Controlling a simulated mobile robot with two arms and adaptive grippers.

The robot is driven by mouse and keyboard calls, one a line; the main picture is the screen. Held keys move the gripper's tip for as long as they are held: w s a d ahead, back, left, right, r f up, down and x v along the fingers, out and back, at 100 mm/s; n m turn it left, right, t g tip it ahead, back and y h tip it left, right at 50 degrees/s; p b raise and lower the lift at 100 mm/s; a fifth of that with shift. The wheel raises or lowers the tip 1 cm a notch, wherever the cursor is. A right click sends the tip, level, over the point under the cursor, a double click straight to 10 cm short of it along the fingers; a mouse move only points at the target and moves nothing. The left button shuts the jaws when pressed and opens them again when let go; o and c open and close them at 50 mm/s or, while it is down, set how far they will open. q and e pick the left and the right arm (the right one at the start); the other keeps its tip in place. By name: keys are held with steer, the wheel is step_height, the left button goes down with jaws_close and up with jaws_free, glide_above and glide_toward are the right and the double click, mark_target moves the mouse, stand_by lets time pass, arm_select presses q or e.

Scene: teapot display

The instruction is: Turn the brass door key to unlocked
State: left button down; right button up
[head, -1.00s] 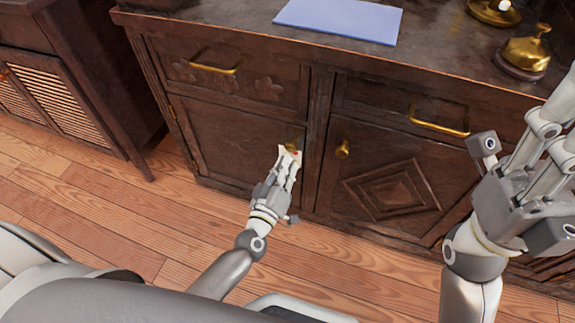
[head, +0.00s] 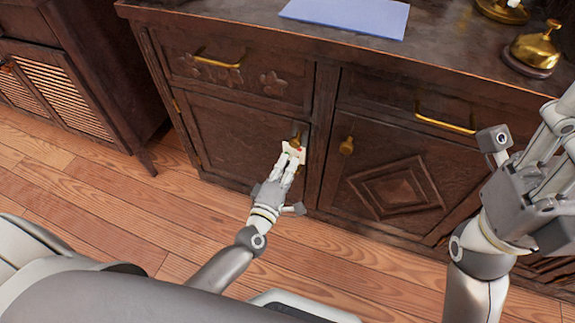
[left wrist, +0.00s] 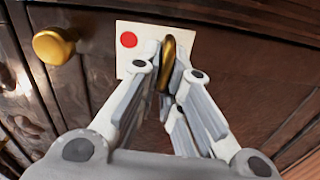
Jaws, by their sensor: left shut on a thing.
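The brass key (left wrist: 168,62) stands between the fingertips of my left gripper (left wrist: 165,76) in the left wrist view. Its rounded bow looks nearly edge-on. The fingers are shut on it. In the head view my left gripper (head: 291,157) is at the left cabinet door (head: 235,140), covering most of the key. My right gripper (head: 560,125) is raised at the right edge, partly cut off, away from the cabinet door.
A round brass knob (head: 347,146) is on the door to the right, close to my left gripper. Brass drawer handles (head: 445,125) sit above the doors. A blue sheet (head: 345,17) and a brass bell (head: 532,48) are on the top. The wooden floor (head: 120,215) is clear.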

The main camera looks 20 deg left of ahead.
arm_select(q)
steer(key=shift+a+n, duration=0.1)
steer(key=shift+n, duration=0.4)
steer(key=c, duration=1.6)
jaws_free()
steer(key=shift+f, duration=0.1)
steer(key=shift+s, duration=0.1)
steer(key=s, duration=1.2)
steer(key=shift+a, duration=0.15)
